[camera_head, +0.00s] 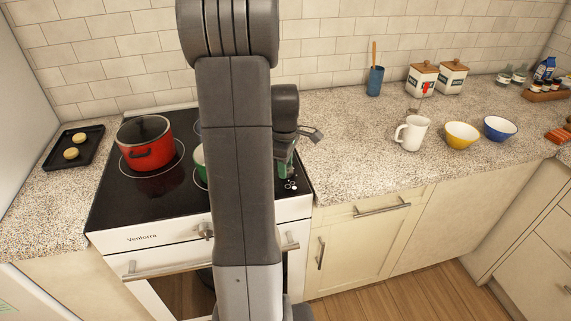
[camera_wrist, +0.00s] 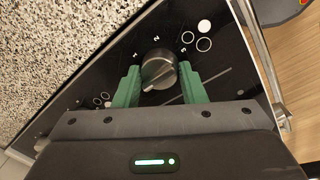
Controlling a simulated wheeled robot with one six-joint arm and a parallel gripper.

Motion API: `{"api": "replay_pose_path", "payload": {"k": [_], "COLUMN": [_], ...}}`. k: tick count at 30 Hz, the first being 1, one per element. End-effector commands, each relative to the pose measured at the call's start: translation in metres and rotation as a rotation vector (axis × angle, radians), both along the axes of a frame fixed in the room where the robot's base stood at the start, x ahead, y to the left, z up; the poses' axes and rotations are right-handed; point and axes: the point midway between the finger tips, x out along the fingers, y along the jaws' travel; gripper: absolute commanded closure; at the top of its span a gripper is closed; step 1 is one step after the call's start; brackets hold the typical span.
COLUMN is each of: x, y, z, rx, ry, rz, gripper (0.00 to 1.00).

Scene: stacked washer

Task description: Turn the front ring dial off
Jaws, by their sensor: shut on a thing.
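A round grey dial (camera_wrist: 158,68) sits on the black hob panel (camera_wrist: 226,88) in the wrist view. Its grip bar slants from upper right to lower left, and small white marks lie around its far side. My gripper (camera_wrist: 160,76) has its green fingers on either side of the dial and is shut on it. In the head view my gripper (camera_head: 286,165) reaches down at the right edge of the hob; my arm hides part of the hob and I cannot make out the dial there.
A red pot (camera_head: 146,150) stands on the hob's left side, and a green item (camera_head: 199,163) is partly hidden behind my arm. A black tray (camera_head: 60,160) lies on the left counter. A white pitcher (camera_head: 413,134), yellow bowl (camera_head: 461,136) and blue bowl (camera_head: 500,128) stand on the right counter.

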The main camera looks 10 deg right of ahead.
Motion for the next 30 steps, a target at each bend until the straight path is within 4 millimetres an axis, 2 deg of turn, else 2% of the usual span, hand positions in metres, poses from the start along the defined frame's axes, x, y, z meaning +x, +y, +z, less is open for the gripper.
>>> {"api": "replay_pose_path", "payload": {"k": [1,3,4,12,16,20,30], "x": [0.001,0.0,0.0,0.0,0.0,-0.001,-0.005], "y": [0.0,0.0,0.0,0.0,0.0,0.001,0.004], "z": [0.001,0.001,0.001,0.001,0.011,0.033,0.109], "rx": [-0.003,-0.002,-0.002,-0.001,-0.002,-0.001,-0.001], "ry": [-0.002,-0.001,-0.001,0.0,-0.003,-0.006,-0.005], "rz": [0.002,0.002,0.002,0.0,0.0,0.0,0.001], "gripper": [0.59,0.45,0.42,0.42,0.42,0.42,0.42]}}
